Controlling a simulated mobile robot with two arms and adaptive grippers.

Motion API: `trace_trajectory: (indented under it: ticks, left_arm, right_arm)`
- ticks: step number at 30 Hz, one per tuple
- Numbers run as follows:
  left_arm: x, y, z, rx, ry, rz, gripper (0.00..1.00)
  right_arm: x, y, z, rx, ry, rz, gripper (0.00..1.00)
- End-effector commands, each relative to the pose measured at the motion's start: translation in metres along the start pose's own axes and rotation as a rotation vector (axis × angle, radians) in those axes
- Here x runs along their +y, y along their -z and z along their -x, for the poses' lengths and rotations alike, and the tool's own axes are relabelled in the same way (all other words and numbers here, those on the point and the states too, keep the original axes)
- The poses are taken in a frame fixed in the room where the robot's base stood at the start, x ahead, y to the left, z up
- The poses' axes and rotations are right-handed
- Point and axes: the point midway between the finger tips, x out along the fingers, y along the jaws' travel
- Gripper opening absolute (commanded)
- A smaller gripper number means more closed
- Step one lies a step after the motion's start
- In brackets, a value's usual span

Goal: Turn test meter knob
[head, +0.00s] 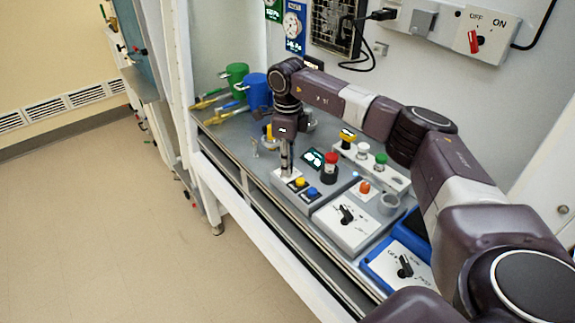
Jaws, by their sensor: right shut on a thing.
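A blue meter-like device (372,268) lies at the front right of the bench, partly hidden by my right arm. It has a white dial face with a black knob (404,266); its dark screen is mostly covered. My right gripper (288,170) points straight down at the left end of a grey control box (299,198), well to the left of the blue device. Its fingers are shut on a small part of this box, which they hide. Yellow and blue buttons sit beside the fingers. My left gripper is not in view.
A white-topped box with a black knob (347,215) stands between the control box and blue device. A red switch (474,41) is on the wall.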

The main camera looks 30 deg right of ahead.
Motion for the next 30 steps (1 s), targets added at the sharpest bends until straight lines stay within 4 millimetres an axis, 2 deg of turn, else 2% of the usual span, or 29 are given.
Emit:
trace_trajectory:
  ticks: [9,25,26,30]
  left_arm:
    - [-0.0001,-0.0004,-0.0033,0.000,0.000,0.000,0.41]
    - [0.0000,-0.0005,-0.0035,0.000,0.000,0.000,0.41]
    - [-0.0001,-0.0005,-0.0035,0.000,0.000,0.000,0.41]
    - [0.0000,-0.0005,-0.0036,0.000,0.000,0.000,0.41]
  right_arm:
    - [-0.0012,-0.0003,0.0017,-0.003,0.003,0.111,0.00]
    - [-0.0015,-0.0003,0.0021,-0.003,0.004,0.131,0.00]
    - [-0.0015,-0.0003,0.0021,-0.003,0.004,0.131,0.23]
    - [-0.0012,-0.0002,0.0015,-0.003,0.003,0.131,0.37]
